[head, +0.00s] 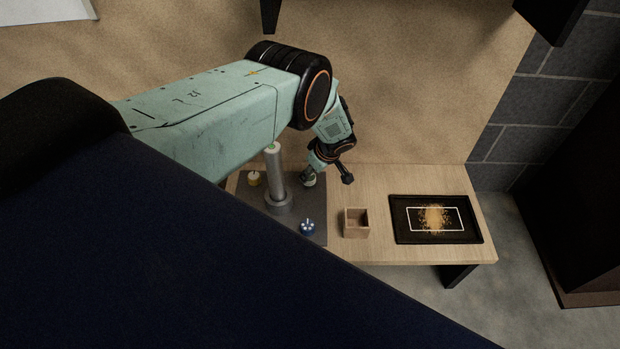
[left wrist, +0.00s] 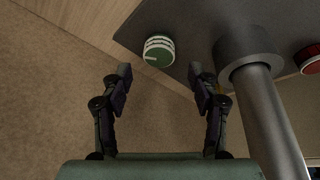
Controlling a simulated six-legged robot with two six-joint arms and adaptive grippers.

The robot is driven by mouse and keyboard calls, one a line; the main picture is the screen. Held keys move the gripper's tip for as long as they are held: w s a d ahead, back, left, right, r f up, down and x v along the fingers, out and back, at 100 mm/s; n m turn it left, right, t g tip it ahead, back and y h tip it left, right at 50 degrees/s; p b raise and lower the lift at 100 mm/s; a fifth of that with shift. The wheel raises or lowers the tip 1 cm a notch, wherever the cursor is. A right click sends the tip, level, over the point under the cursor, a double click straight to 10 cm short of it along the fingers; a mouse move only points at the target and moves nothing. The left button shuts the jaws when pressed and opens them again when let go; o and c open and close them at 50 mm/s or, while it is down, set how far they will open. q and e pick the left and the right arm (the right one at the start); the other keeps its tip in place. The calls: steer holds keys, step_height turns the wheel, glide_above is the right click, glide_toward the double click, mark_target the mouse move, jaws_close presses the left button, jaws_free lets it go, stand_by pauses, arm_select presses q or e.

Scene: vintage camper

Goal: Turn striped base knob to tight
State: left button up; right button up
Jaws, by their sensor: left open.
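A green knob with white stripes on its side (left wrist: 158,50) stands on a dark grey base plate (head: 318,205). A white line marks its top. In the head view the green knob (head: 309,181) is partly hidden by my left gripper (head: 328,176). In the left wrist view my left gripper (left wrist: 160,73) is open, with the knob ahead of its fingertips, roughly centred between them and apart from them. A grey metal post (head: 275,172) rises from a collar on the plate, to the right in the wrist view. My right gripper is not in view.
A red knob (left wrist: 309,59) shows in the wrist view. A small open wooden box (head: 356,222) and a black tray (head: 400,234) with tan grains stand on the wooden table (head: 380,183).

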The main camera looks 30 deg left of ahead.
arm_select(q)
steer(key=shift+b+x, duration=1.55)
steer(key=shift+x, duration=0.9)
steer(key=c, duration=1.2)
steer(key=shift+s+r+m+t+h+p, duration=0.15)
steer(key=shift+m+t+p, duration=0.15)
steer(key=shift+m+p, duration=0.4)
steer(key=shift+w+m+t+h+p, duration=0.15)
steer(key=shift+m+t+p, duration=0.15)
steer(key=shift+m+p, duration=0.35)
steer(key=m+p, duration=0.1)
steer(key=m, duration=0.1)
steer(key=shift+s+a+m+t+h+p, duration=0.1)
steer(key=shift+s+m+t+h+p, duration=0.05)
steer(key=shift+m+t+h+p, duration=0.2)
steer(key=shift+m+t+h, duration=0.25)
steer(key=shift+m, duration=0.55)
steer(key=shift+m+h+b, duration=0.3)
steer(key=shift+m+b, duration=0.2)
steer(key=shift+m, duration=0.8)
